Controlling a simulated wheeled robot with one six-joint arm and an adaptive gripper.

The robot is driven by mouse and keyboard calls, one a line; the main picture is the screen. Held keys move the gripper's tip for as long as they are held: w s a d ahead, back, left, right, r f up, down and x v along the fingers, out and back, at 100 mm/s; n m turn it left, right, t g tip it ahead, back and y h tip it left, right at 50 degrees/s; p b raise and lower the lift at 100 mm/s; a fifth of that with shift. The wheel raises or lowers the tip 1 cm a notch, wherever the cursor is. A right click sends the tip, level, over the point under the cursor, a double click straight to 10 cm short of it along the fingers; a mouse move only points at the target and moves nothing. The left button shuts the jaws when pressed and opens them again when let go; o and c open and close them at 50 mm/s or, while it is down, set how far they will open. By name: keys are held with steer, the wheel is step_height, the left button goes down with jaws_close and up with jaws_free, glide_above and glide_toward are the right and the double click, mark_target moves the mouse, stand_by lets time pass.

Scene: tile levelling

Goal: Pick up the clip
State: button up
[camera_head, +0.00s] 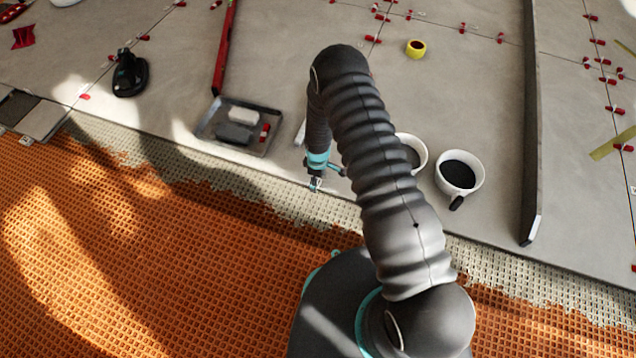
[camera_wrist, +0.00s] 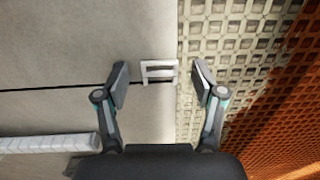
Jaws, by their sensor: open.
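A small white clip (camera_wrist: 158,72) with slots in it sits at the tile's edge in the wrist view. It lies between the two fingers of my gripper (camera_wrist: 160,74), which are open, with a gap on either side. I cannot tell how high the fingertips are above it. In the head view my gripper (camera_head: 316,185) points down at the edge of the grey tiles, beside the notched mortar. The clip cannot be made out clearly there.
A tray (camera_head: 205,134) with blocks lies left of my gripper. Two white buckets, one clearly visible (camera_head: 470,158), stand to the right. A white strip (camera_wrist: 45,143) lies on the tile near my gripper. Orange matting (camera_head: 110,260) covers the front floor.

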steer(key=c, duration=0.8)
steer(key=shift+s, duration=0.1)
steer(key=shift+s+f, duration=0.1)
steer(key=shift+o, duration=0.3)
steer(key=shift+p, duration=0.3)
